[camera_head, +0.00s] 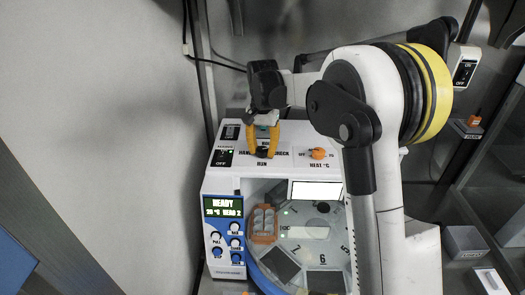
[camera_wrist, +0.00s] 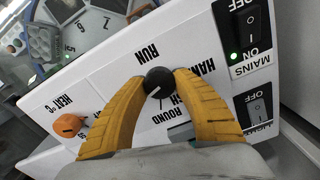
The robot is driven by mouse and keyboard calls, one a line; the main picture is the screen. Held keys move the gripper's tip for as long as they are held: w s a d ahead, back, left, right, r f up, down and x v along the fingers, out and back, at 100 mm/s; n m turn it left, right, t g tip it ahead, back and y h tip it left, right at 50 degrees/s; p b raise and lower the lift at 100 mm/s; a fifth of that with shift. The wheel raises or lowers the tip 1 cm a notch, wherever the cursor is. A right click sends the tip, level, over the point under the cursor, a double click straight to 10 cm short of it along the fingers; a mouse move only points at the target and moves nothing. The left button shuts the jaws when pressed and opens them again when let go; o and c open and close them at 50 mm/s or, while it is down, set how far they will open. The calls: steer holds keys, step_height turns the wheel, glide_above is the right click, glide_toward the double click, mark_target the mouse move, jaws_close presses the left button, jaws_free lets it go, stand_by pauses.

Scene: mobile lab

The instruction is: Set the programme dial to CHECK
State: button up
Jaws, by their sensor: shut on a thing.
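The programme dial (camera_wrist: 158,83) is a small round black knob with a white pointer mark on the white top panel of the machine. My gripper (camera_wrist: 160,80) is shut on it, with one orange finger on each side. In the wrist view RUN shows above the dial and ROUND below it, with part of another label at right. The fingers hide some lettering, and I cannot tell which word the pointer meets. In the head view the dial (camera_head: 262,153) shows between the fingertips of my gripper (camera_head: 262,148), with RUN in front and CHECK, partly covered, at right.
An orange HEAT knob (camera_head: 318,153) sits to the right of the dial. The MAINS switch (camera_head: 222,158) is at left. The display (camera_head: 223,207) reads READY. A round tray (camera_head: 335,252) with numbered places lies in front. A wall (camera_head: 100,100) stands close at left.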

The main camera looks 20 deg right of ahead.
mark_target(263, 149)
steer(key=shift+m, duration=0.4)
steer(key=o, duration=1.2)
step_height(263, 149, up, 12)
